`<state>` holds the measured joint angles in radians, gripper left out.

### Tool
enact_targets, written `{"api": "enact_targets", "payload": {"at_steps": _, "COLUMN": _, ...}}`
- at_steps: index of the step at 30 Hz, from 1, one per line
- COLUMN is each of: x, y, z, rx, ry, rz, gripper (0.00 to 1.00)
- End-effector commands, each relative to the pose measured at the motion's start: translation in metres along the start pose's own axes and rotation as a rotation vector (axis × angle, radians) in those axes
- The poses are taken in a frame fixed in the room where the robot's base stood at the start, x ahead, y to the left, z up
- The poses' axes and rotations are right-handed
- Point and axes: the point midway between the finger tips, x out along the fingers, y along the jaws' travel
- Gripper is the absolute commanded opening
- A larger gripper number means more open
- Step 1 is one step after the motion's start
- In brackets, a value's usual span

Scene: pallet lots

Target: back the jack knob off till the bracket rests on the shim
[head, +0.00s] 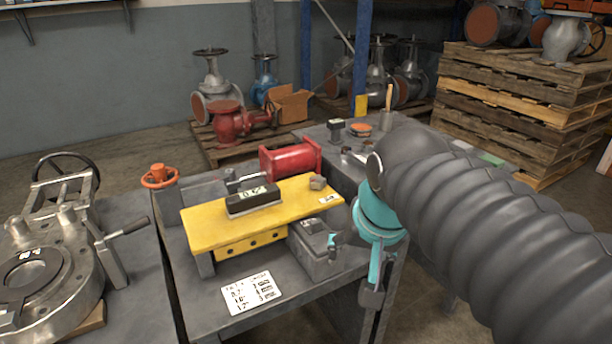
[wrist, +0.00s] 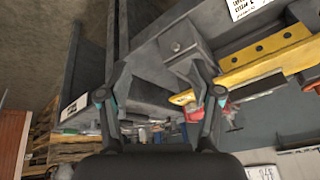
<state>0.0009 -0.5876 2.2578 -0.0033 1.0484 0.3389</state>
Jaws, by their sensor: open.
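The yellow bracket (head: 215,228) lies across a grey bench fixture, with a dark labelled block (head: 252,199) on top; its edge shows in the wrist view (wrist: 265,52). A grey box (head: 315,262) stands by its front right end; the wrist view shows a grey block with a small round feature (wrist: 182,45). An orange handwheel (head: 159,177) is at the left; I cannot tell whether it is the jack knob. The shim and its contact with the bracket cannot be made out. My gripper (head: 374,288) is right of the bracket, open and empty in the wrist view (wrist: 160,95).
A red cylinder (head: 290,160) lies behind the bracket. A printed card (head: 252,293) lies on the bench front. A large metal valve part (head: 35,270) with a lever stands on the left bench. Stacked pallets (head: 520,100) stand at the back right.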

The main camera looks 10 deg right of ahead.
Motion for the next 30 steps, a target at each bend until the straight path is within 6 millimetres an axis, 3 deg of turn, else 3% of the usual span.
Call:
{"api": "enact_targets", "payload": {"at_steps": 3, "x": -0.014, "y": -0.019, "z": -0.046, "rx": 0.233, "ry": -0.049, "rz": 0.021, "gripper": 0.65}}
{"api": "enact_targets", "payload": {"at_steps": 9, "x": -0.031, "y": -0.045, "z": -0.115, "rx": 0.652, "ry": -0.117, "rz": 0.089, "gripper": 0.65}}
{"api": "enact_targets", "payload": {"at_steps": 18, "x": -0.030, "y": -0.076, "z": -0.205, "rx": 1.285, "ry": -0.164, "rz": 0.249, "gripper": 0.65}}
{"api": "enact_targets", "payload": {"at_steps": 24, "x": -0.017, "y": -0.090, "z": -0.246, "rx": 1.662, "ry": -0.151, "rz": 0.373, "gripper": 0.65}}
{"api": "enact_targets", "payload": {"at_steps": 30, "x": -0.006, "y": -0.097, "z": -0.265, "rx": 1.894, "ry": -0.123, "rz": 0.457, "gripper": 0.65}}
